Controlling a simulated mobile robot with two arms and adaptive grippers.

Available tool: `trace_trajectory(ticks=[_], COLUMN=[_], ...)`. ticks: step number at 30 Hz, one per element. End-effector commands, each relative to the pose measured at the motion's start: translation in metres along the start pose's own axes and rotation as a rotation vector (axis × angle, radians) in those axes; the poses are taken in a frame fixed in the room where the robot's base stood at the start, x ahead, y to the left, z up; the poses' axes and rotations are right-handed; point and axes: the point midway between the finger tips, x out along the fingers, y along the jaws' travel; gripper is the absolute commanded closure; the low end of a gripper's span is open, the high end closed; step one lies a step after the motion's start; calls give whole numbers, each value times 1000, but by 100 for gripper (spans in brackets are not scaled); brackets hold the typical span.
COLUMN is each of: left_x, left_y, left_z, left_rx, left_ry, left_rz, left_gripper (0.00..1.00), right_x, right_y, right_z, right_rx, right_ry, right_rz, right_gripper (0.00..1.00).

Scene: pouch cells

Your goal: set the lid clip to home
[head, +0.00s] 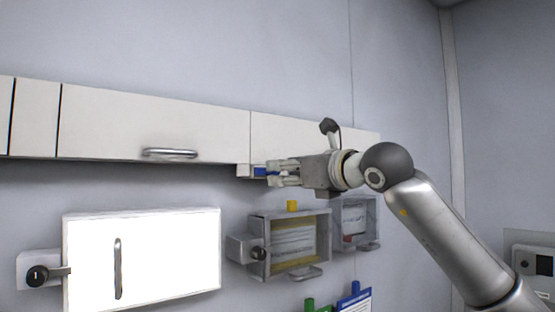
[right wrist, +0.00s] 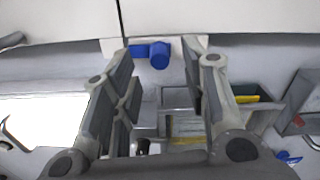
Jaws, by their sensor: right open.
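A blue clip (head: 259,171) sits on a small white plate at the lower edge of the wall cabinet; it looks like the lid clip. In the right wrist view the blue clip (right wrist: 159,54) shows a round knob with a short bar to its left. My right gripper (head: 272,174) is right in front of it and partly covers it in the head view. In the right wrist view my right gripper (right wrist: 158,70) is open, with the clip showing between and beyond its fingertips. I cannot tell whether they touch. My left gripper is not in view.
The white wall cabinet (head: 200,126) runs just above the gripper.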

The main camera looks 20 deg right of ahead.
Motion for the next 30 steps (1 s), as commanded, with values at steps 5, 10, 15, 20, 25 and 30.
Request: trace_trajectory(ticks=[5, 10, 15, 20, 25, 30], left_x=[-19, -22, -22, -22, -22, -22], left_y=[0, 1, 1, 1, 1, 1], left_z=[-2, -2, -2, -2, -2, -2], left_rx=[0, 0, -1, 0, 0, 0], left_ry=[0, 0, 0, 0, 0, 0], left_rz=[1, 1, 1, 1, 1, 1], left_gripper=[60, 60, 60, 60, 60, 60], right_x=[24, 34, 36, 35, 35, 35], right_y=[0, 0, 0, 0, 0, 0], right_z=[3, 1, -1, -1, 0, 0], right_rx=[1, 0, 0, 0, 0, 0], right_ry=[2, -1, -1, -1, -1, -1], right_rz=[1, 1, 1, 1, 1, 1], right_gripper=[59, 59, 59, 66, 88, 100])
